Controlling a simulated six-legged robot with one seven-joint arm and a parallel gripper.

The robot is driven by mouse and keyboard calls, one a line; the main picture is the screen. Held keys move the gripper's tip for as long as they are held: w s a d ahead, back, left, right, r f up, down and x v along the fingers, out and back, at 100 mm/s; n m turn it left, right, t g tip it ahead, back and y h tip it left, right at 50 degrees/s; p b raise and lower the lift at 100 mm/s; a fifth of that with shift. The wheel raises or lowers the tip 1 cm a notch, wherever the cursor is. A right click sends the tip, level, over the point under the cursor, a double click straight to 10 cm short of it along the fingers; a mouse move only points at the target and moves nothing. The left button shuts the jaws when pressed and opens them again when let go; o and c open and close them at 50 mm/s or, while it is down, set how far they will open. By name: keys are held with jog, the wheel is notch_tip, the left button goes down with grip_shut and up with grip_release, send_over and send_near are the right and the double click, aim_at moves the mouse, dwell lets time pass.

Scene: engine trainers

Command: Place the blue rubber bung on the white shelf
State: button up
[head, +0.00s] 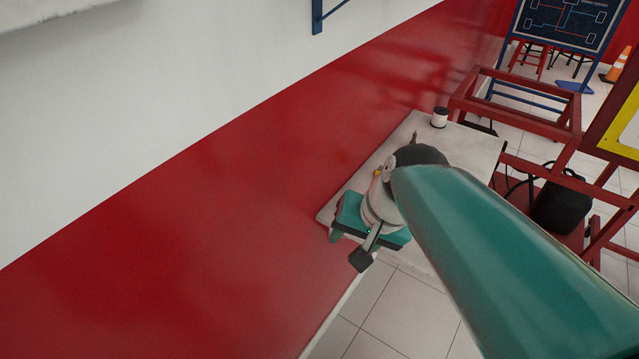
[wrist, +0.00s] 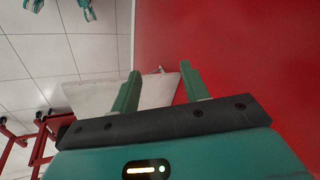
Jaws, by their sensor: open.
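My gripper (wrist: 160,68) is open, its two teal fingers apart with nothing held between them. In the head view my gripper (head: 368,222) is over the near end of a white slab-like surface (head: 468,143) along the red wall, which looks like the white shelf. This surface (wrist: 90,96) also shows beyond the fingers in the wrist view. A small pale item (wrist: 162,70) shows near its far edge between the fingertips, too small to identify. I cannot make out a blue rubber bung in either view; my arm hides part of the surface.
A small upright item (head: 414,136) is near my wrist. Red metal frames (head: 520,103) and a black bag-like object (head: 562,207) are at right. A pale ledge (head: 50,12) is at upper left.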

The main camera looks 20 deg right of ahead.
jog(key=r+n, duration=0.1)
jog(key=n, duration=0.1)
jog(key=s+a+r+n+t+h, duration=0.1)
jog(key=n, duration=0.1)
jog(key=s+a+r+n+h, duration=0.1)
jog(key=n, duration=0.1)
jog(key=shift+s+a+r+t, duration=0.1)
jog(key=shift+r+t, duration=0.15)
jog(key=shift+t, duration=0.15)
